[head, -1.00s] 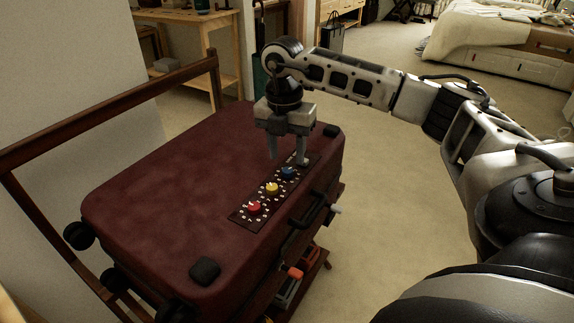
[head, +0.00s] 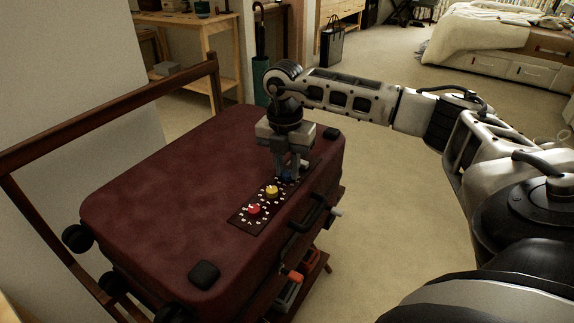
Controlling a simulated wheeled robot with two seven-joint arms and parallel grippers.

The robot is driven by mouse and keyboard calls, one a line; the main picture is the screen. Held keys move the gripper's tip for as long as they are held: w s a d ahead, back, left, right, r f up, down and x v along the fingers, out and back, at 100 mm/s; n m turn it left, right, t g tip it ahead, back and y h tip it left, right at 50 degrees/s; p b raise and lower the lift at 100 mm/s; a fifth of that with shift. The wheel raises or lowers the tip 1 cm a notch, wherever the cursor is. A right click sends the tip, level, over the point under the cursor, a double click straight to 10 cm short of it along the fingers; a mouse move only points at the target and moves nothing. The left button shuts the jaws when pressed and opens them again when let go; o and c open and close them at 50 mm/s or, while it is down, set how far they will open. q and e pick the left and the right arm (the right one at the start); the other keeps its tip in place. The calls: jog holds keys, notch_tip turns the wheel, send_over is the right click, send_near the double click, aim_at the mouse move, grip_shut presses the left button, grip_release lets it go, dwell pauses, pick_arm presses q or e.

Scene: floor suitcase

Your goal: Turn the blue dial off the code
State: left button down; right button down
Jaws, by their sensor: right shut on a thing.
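A dark red suitcase (head: 170,180) lies flat on a wooden rack. A dark panel (head: 246,226) on its top, near the right edge, carries a red dial (head: 254,209), a yellow dial (head: 272,192) and a blue dial (head: 287,176), each ringed with white marks. My right gripper (head: 289,175) points down over the far end of the panel and is shut on the blue dial. Its fingers hide most of the blue dial and its marks, so I cannot read its setting. My left gripper is out of view.
The rack's wooden rail (head: 110,108) rises behind on the left. Tools lie on the rack's lower shelf (head: 290,292). Open carpet lies to the right.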

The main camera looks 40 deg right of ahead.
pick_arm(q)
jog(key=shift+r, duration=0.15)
pick_arm(e)
jog(key=shift+n, duration=0.8)
jog(key=n+p, duration=0.1)
jog(key=n, duration=0.1)
jog(key=shift+r+n, duration=0.1)
jog(key=shift+n, duration=0.2)
jog(key=n, duration=0.2)
jog(key=shift+n+p, duration=0.3)
jog(key=n, duration=0.3)
jog(key=shift+n, duration=0.3)
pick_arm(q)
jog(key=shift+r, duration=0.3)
pick_arm(e)
jog(key=shift+n, duration=1.9)
jog(key=c, duration=1.2)
grip_release()
jog(key=shift+c, duration=0.2)
